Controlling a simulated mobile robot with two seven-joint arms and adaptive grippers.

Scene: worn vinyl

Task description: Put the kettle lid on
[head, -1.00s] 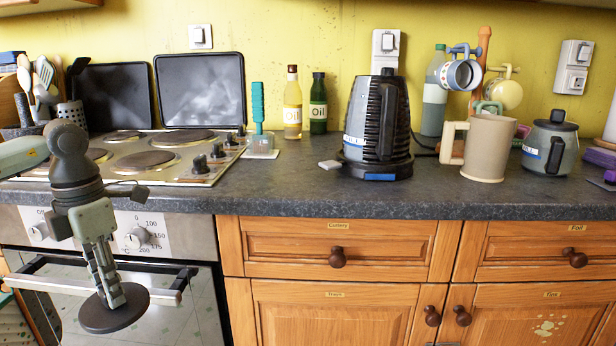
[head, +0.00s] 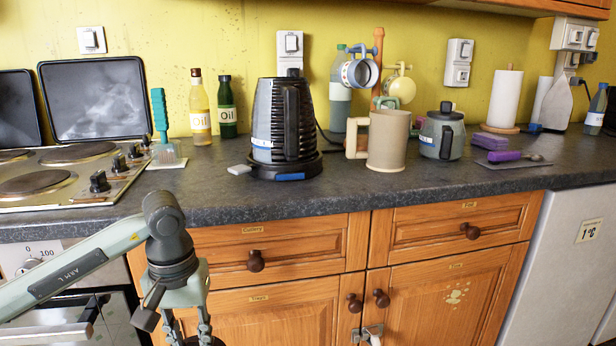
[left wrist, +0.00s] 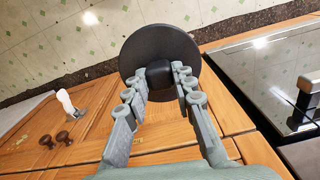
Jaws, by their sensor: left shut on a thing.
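The dark ribbed kettle (head: 283,125) stands upright on its round black base on the counter, handle facing me. I cannot see into its top from here. My left gripper (head: 190,335) is low in front of the wooden cabinets, below the counter edge and left of the kettle. In the left wrist view my left gripper (left wrist: 161,78) is shut on the dark knob of the round black kettle lid (left wrist: 160,38). The lid's disc lies just beyond the fingertips. In the head view the lid is mostly cut off by the bottom edge. My right gripper is not in view.
A beige mug (head: 387,140) and a grey lidded pot (head: 442,133) stand right of the kettle. Oil bottles (head: 200,108) and the hob (head: 60,175) are to its left. A small pale block (head: 239,169) lies near the kettle base. The counter's front strip (head: 250,203) is clear.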

